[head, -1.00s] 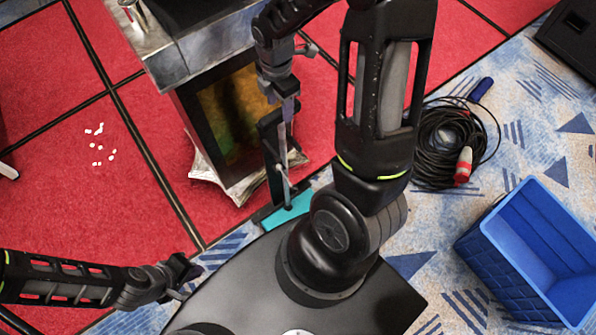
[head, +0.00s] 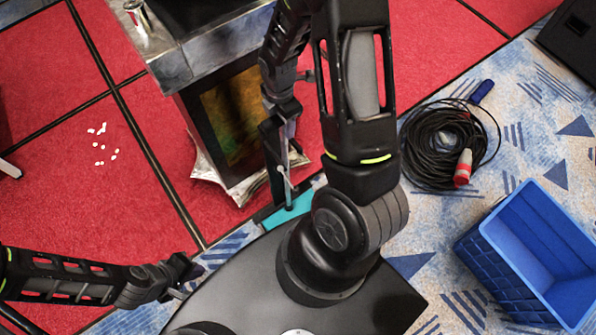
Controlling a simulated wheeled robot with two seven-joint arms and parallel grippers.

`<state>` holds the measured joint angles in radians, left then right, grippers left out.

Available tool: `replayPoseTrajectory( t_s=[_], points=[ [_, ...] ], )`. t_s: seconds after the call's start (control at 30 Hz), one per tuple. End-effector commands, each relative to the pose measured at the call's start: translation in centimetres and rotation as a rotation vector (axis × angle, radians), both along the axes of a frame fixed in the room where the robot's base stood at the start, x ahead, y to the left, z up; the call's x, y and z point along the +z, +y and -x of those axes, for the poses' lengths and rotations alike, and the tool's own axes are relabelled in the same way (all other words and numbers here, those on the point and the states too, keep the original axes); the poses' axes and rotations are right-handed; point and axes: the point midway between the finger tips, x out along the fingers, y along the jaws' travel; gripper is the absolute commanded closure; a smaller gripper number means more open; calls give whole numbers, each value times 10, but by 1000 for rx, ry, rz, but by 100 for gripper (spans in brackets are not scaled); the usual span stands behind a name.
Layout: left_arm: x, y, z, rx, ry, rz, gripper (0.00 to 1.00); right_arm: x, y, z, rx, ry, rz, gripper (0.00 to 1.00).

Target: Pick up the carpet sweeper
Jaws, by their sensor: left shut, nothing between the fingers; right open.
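The carpet sweeper (head: 290,207) stands on the floor between the display stand and my base, with a teal head and a thin grey handle rising from it. My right gripper (head: 286,112) is at the upper part of the handle, pointing down. It is open; whether the handle lies between its fingers is hard to tell, and the gripper and arm hide the handle's top. My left gripper (head: 186,277) is shut and empty, low at the left, well apart from the sweeper.
The display stand (head: 215,50) with a metallic top bearing a can (head: 137,14) is close behind the sweeper. A coiled black cable (head: 440,145) and a blue crate (head: 535,250) are on the right. White bits (head: 101,144) lie on the red carpet at left.

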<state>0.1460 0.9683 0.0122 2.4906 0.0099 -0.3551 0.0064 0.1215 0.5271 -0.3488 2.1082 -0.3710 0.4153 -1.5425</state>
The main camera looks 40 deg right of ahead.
Motion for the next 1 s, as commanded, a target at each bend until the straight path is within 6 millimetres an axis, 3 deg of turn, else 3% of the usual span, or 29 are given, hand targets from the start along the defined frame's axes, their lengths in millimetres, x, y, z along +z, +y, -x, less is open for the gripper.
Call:
replayPoseTrajectory(
  t_s=[0.13, 0.67, 1.0],
  points=[
    [1, 0, 0, 1, 1, -1, 100, -8, 0, 0, -1, 0, 0, 49],
    [1, 0, 0, 0, 0, 0, 100, -8, 0, 0, -1, -1, 0, 49],
    [1, 0, 0, 0, 0, 0, 100, -8, 0, 0, -1, -1, 0, 75]
  ],
)
